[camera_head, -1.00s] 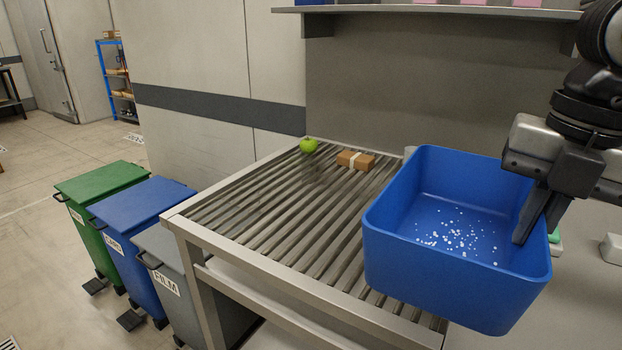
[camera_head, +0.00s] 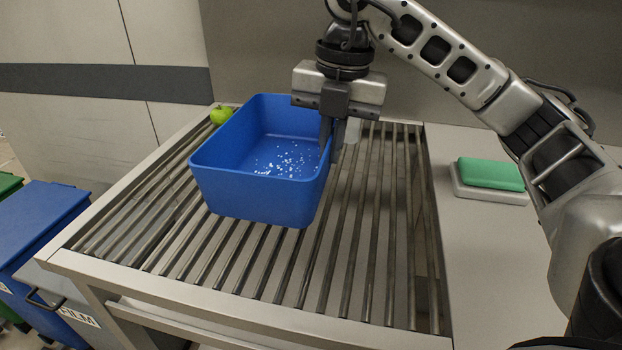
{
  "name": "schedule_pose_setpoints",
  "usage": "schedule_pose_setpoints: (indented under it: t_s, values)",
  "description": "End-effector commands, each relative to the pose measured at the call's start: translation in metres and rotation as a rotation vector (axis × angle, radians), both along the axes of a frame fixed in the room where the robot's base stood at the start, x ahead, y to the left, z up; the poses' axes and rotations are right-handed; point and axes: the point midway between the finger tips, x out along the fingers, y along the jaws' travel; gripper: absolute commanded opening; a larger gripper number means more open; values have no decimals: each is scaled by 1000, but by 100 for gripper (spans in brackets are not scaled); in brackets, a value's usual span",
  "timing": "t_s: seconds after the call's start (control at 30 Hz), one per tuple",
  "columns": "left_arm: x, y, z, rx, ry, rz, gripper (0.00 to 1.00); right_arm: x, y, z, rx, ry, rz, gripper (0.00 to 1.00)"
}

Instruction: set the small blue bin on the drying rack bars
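The small blue bin (camera_head: 250,193) is upright over the drying rack bars (camera_head: 345,250), toward their back left. Small white bits lie on its floor. I cannot tell whether its base touches the bars. My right gripper (camera_head: 332,140) points down at the bin's right wall, with one finger inside and one outside, shut on that wall. My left gripper is not in view.
A green apple (camera_head: 221,114) sits at the rack's back left, just behind the bin. Blue and green waste bins (camera_head: 40,225) stand at the left. The rack's front and right bars are clear.

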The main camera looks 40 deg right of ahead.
Motion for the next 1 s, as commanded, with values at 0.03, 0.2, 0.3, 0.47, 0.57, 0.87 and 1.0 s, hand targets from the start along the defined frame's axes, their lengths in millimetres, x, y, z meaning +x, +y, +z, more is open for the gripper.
schedule_pose_setpoints:
  t_s: [0.03,0.2,0.3,0.47,0.57,0.87,1.0]
  values:
    - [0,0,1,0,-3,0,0,7,2,-9,1,2,-1,0]
    - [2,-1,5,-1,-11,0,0,20,6,-24,1,-1,0,0]
    - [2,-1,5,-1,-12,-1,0,24,8,-29,1,-1,-1,0]
    - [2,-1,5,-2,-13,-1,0,29,9,-52,-1,1,-1,0]
    - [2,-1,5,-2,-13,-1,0,29,9,-63,0,-1,0,0]
    - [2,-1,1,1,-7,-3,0,30,9,-67,1,-4,0,0]
    - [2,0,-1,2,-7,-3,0,29,9,-71,0,-1,0,6]
